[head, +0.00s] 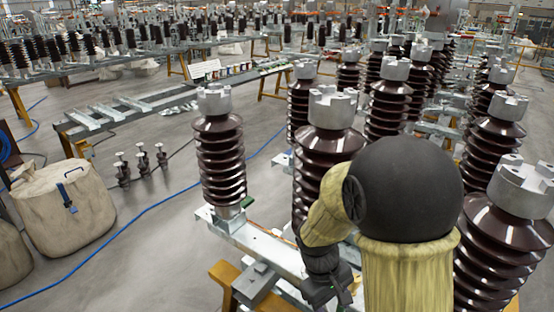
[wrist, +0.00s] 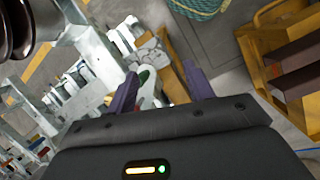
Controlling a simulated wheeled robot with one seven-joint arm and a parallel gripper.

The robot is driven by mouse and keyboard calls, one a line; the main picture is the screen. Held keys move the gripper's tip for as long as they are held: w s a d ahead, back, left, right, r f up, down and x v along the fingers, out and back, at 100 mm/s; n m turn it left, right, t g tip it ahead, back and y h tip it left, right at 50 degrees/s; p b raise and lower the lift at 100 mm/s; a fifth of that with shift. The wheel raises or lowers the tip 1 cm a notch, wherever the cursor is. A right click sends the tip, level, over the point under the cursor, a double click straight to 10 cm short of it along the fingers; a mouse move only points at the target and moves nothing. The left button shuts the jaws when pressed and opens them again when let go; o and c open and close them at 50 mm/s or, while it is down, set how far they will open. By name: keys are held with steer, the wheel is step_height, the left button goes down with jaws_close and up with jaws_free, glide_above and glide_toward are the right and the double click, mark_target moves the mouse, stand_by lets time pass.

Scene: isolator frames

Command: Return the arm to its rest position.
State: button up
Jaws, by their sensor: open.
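My arm (head: 405,190) rises at the lower right of the head view, bent, with a black rounded joint and yellowish covered links. Its dark wrist end (head: 325,270) points down beside a brown ribbed insulator (head: 325,150); whether they touch cannot be told. In the wrist view my gripper (wrist: 162,85) shows two purple fingers standing apart, with nothing held between them. A metal frame end and a yellow support show beyond the fingers. The fingertips are not clear in the head view.
Brown insulators crowd around my arm, including one at left (head: 220,155) and one at right (head: 505,230). A metal frame on yellow trestles (head: 250,290) lies below. A beige bag (head: 65,205) and blue hose (head: 130,225) are on the floor at left, with open floor between.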

step_height(320, 180, up, 6)
steer(key=s+d+m+t+y+p, duration=0.1)
steer(key=s+d+m+t+y, duration=0.1)
steer(key=m+t, duration=0.2)
steer(key=m, duration=0.2)
steer(key=shift+s+d+m+y, duration=0.3)
steer(key=shift+s+d+y, duration=0.05)
steer(key=shift+s+y, duration=0.05)
steer(key=shift+s+d, duration=0.1)
steer(key=shift+s, duration=0.05)
stand_by(0.3)
